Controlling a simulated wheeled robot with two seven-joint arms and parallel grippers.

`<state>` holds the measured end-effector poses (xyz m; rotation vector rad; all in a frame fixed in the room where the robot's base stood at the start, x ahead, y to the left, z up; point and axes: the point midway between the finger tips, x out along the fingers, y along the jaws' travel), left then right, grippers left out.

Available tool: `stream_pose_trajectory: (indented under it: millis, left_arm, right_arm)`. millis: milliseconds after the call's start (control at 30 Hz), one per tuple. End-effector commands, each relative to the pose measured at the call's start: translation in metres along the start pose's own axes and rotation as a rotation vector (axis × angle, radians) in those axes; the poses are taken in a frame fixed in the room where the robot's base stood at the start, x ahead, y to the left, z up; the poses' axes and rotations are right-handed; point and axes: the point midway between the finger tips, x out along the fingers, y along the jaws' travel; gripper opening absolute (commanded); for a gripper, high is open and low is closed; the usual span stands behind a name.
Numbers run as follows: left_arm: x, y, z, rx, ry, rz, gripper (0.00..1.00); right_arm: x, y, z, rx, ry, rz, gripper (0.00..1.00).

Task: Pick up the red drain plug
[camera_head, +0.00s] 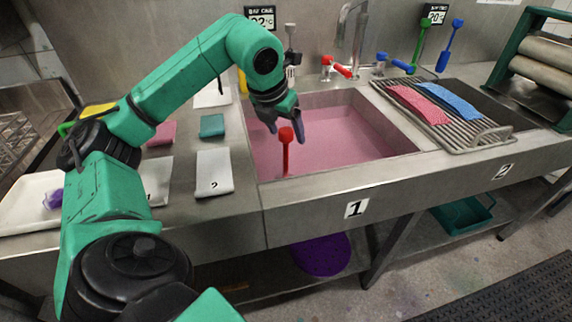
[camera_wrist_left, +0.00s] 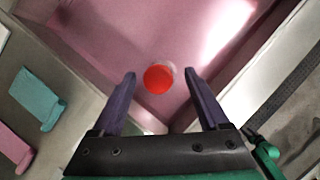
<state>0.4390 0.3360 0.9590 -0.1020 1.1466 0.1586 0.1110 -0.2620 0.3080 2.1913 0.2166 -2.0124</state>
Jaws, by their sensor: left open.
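The red drain plug (camera_head: 286,148) stands upright at the near left part of the sink (camera_head: 400,128), which holds pink liquid. Its round red top (camera_wrist_left: 159,78) shows in the left wrist view, ahead of and between the fingertips. My left gripper (camera_head: 286,120) is open above the sink, close to the plug's top. In the left wrist view its two purple fingers (camera_wrist_left: 160,84) stand apart, with a gap on each side of the red top. The plug's lower end is hard to make out. My right gripper is not in view.
A rack (camera_head: 455,125) with pink and blue cloths lies right of the sink, beside a roller press (camera_head: 540,65). Folded cloths, including a teal one (camera_head: 212,126), lie on the left counter. Faucets and red and blue handles stand behind the sink.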

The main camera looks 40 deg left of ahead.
Motion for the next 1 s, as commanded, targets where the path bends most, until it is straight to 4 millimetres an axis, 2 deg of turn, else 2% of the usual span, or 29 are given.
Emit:
stream_pose_trajectory:
  millis: [200, 433, 467, 600, 667, 1000]
  left_arm:
    - [0.04, 0.002, 0.0, -0.001, 0.003, 0.0, 0.78]
    - [0.045, 0.002, 0.0, 0.0, 0.0, -0.001, 0.78]
    - [0.045, 0.002, 0.0, 0.0, 0.0, -0.001, 0.74]
    - [0.045, 0.002, 0.0, 0.0, 0.0, -0.001, 0.2]
    - [0.045, 0.002, 0.0, 0.0, 0.0, -0.001, 0.0]
    - [0.044, 0.002, 0.001, 0.0, 0.0, -0.001, 0.0]
  right_arm:
    - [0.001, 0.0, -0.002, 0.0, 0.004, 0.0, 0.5]
    - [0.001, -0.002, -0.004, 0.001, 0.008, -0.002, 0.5]
    - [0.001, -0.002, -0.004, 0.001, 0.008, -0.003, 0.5]
    - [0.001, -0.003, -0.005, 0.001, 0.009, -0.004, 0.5]
    - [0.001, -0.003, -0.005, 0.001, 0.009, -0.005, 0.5]
    - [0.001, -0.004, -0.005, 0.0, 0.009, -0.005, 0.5]
